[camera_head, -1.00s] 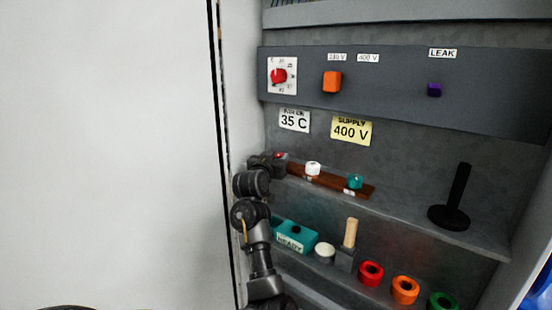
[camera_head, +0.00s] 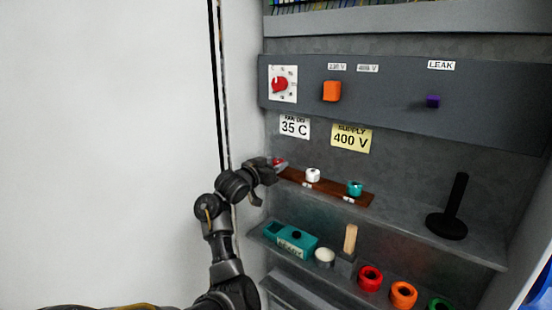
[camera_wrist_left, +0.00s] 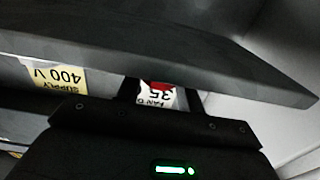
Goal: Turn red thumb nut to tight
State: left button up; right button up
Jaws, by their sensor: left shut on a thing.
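The red thumb nut (camera_head: 277,162) is at the left end of the brown wooden strip on the upper shelf. My left gripper (camera_head: 277,168) reaches it from the left and is shut on it, hiding much of the nut. In the left wrist view a red patch of the nut (camera_wrist_left: 158,87) shows between the two dark fingers. A white thumb nut (camera_head: 312,175) and a teal thumb nut (camera_head: 355,188) stand farther right on the same strip (camera_head: 333,189). My right gripper is not in view.
Above is a grey panel with a red dial (camera_head: 280,85), an orange knob (camera_head: 331,91) and a purple knob (camera_head: 433,102). A black post (camera_head: 457,200) stands at the shelf's right. Below are a teal box (camera_head: 285,240) and red (camera_head: 370,278) and orange (camera_head: 403,295) rings.

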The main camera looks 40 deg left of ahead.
pick_arm(q)
jog(key=shift+a+r+m+h+p, duration=0.15)
jog(key=shift+m+h+p, duration=0.25)
jog(key=shift+h+p, duration=0.2)
jog(key=shift+a+r+m+h+p, duration=0.1)
jog(key=shift+m+h+p, duration=0.3)
jog(key=shift+h+p, duration=0.15)
jog(key=shift+f+m+h, duration=0.2)
jog(key=shift+m+h, duration=0.4)
jog(key=shift+h, duration=0.45)
jog(key=shift+a+m+g+h+p, duration=0.1)
jog(key=shift+m+g+h+p, duration=0.25)
jog(key=shift+m+g+h, duration=0.45)
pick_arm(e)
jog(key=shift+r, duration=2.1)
pick_arm(q)
jog(key=shift+f+t+h, duration=0.1)
jog(key=shift+t+h, duration=0.2)
jog(key=shift+h, duration=0.1)
jog(key=o, duration=1)
jog(key=shift+b+v, duration=1.55)
jog(key=shift+v, duration=3.8)
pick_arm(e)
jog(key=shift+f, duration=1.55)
